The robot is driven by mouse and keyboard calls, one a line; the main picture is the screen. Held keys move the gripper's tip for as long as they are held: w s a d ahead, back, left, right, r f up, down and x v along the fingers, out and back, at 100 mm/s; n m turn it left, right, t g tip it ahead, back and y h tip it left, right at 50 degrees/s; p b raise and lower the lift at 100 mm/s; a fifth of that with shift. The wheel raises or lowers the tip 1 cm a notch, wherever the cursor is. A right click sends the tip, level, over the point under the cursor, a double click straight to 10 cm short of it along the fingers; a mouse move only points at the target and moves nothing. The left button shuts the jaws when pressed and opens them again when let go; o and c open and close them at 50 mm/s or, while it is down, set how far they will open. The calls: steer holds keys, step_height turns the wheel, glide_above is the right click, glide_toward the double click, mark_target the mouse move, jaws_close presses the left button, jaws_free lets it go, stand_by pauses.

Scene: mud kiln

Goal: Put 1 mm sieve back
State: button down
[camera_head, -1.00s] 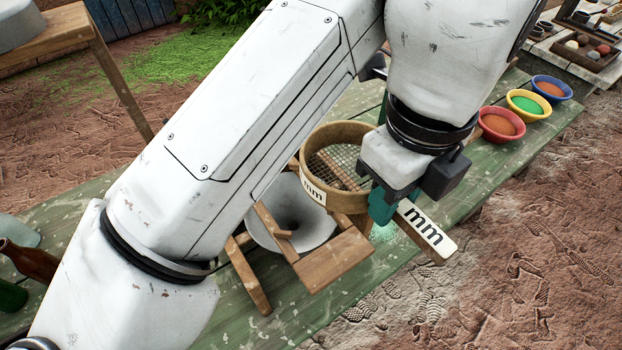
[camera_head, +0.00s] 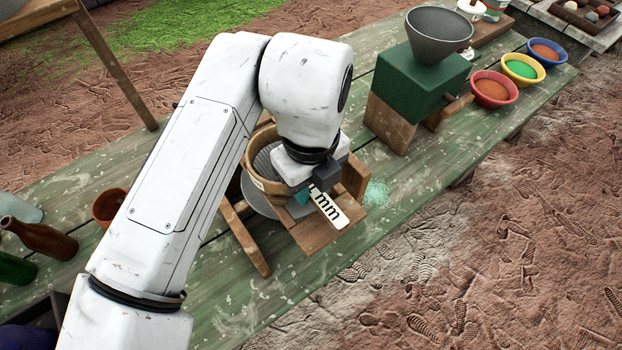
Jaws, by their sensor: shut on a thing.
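The sieve (camera_head: 262,184) is a round wooden ring with a mesh and a handle tag (camera_head: 328,208) on which "mm" shows; the number is hidden. My gripper (camera_head: 305,193) is shut on the sieve's handle, just beside the ring. The sieve is over a grey funnel (camera_head: 258,203) in a wooden stand (camera_head: 325,232) on the green table. My arm hides part of the ring and stand. I cannot tell whether the ring touches the funnel or stand.
A green box mill with a grey hopper (camera_head: 440,35) stands to the right, with red (camera_head: 490,90), yellow (camera_head: 523,69) and blue (camera_head: 545,52) bowls beyond. Bottles (camera_head: 40,240) and a clay pot (camera_head: 108,207) are at left. Teal powder (camera_head: 377,193) lies on the table.

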steer(key=shift+f, duration=0.3)
steer(key=c, duration=0.8)
jaws_free()
steer(key=shift+c, duration=0.2)
step_height(320, 180, up, 13)
steer(key=b, duration=0.1)
steer(key=shift+f, duration=0.2)
